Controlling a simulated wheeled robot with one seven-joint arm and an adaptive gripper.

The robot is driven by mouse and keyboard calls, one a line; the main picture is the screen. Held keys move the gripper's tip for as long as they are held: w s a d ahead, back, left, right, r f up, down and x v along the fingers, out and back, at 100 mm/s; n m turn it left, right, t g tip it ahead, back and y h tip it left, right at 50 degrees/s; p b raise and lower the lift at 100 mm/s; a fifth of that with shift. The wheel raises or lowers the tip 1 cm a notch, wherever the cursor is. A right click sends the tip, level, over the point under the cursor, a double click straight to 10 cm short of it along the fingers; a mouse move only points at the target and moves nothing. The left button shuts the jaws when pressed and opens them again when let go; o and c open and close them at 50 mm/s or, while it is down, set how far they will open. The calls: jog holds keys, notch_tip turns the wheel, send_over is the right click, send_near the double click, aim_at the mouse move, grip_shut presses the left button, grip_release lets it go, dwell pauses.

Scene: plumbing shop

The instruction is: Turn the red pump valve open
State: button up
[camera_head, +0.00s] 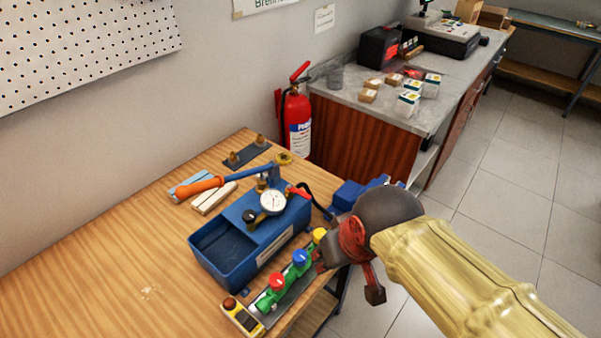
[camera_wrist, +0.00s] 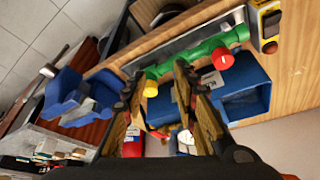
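A blue pump box (camera_head: 262,252) with a white dial gauge (camera_head: 273,202) stands on the wooden bench. A small red lever (camera_head: 299,192) sticks out beside the gauge. In front of the box is a green manifold (camera_head: 285,283) with a red knob (camera_head: 277,281), a blue knob (camera_head: 300,258) and a yellow knob (camera_head: 319,235). My gripper (camera_head: 326,258) is at the manifold's right end, close to the yellow knob. In the wrist view my gripper (camera_wrist: 158,78) has its fingers apart, with the yellow knob (camera_wrist: 151,88) showing between them. The red knob (camera_wrist: 222,60) is outside the fingers there.
A blue vise-like tool (camera_head: 358,190) sits at the bench's right edge, behind my gripper. An orange-handled blue lever (camera_head: 200,187) reaches across behind the box. A yellow button box (camera_head: 242,317) is at the manifold's near end. The bench's left side is clear.

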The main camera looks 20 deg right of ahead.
jog(key=w+r+g+p, duration=0.3)
jog(key=w+r+p, duration=0.3)
jog(key=p, duration=0.5)
jog(key=n+g+h+p, duration=0.2)
jog(key=n+g+p, duration=0.35)
jog(key=p, duration=1.35)
send_near(303, 193)
jog(key=shift+w+a, duration=0.1)
jog(key=shift+a, duration=0.05)
jog(key=shift+s, duration=0.3)
jog(key=shift+s+f, duration=0.15)
jog(key=shift+f, duration=0.2)
jog(key=shift+d+x, duration=0.2)
jog(key=shift+x, duration=3.2)
jog(key=shift+c, duration=1.2)
